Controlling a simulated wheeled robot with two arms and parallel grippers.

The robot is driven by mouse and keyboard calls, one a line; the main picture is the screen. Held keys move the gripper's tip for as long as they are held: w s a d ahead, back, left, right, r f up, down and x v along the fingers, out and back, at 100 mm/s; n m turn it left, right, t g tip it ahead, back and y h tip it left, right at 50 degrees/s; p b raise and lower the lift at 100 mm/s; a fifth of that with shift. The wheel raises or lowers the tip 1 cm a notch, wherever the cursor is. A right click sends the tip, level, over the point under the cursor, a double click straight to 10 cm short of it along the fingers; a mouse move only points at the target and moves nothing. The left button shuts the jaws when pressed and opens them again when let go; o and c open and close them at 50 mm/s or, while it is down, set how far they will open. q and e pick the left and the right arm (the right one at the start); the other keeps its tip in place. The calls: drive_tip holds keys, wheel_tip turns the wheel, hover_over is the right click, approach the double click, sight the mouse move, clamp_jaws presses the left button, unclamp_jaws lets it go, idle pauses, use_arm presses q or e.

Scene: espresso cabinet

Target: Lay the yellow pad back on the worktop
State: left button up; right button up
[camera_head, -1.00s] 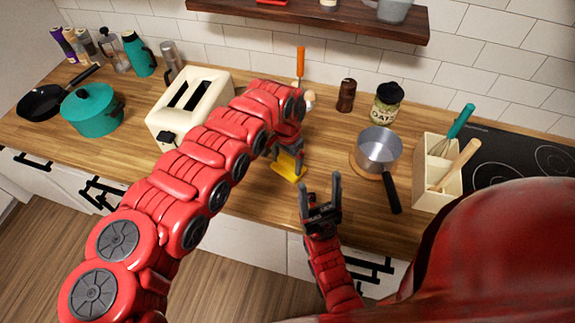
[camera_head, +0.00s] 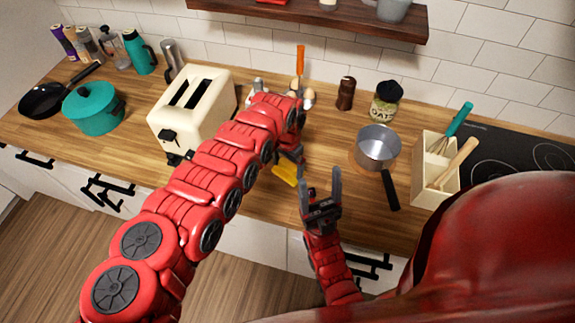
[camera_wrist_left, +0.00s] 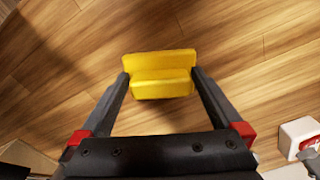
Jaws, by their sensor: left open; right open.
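The yellow pad (camera_head: 285,175) is on the wooden worktop right of the toaster, near the front edge, partly hidden by my left gripper (camera_head: 289,157). In the left wrist view the pad (camera_wrist_left: 160,74) has a stepped shape, with a wider strip along its far side. My left gripper (camera_wrist_left: 160,80) is open there, with one fingertip at each end of the pad; I cannot tell whether they touch it. My right gripper (camera_head: 321,183) is open and empty, over the worktop's front, to the right of the pad.
A cream toaster (camera_head: 193,108) stands left of the pad. A saucepan (camera_head: 377,150) with its handle toward the front and a utensil box (camera_head: 437,170) stand to the right. Jars (camera_head: 386,103) stand at the back. Bare worktop (camera_head: 335,140) lies between the pad and the saucepan.

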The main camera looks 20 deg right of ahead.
sight(288, 166)
use_arm(q)
drive_tip(key=shift+r, duration=0.6)
wheel_tip(288, 166, up, 11)
drive_tip(key=b, duration=0.3)
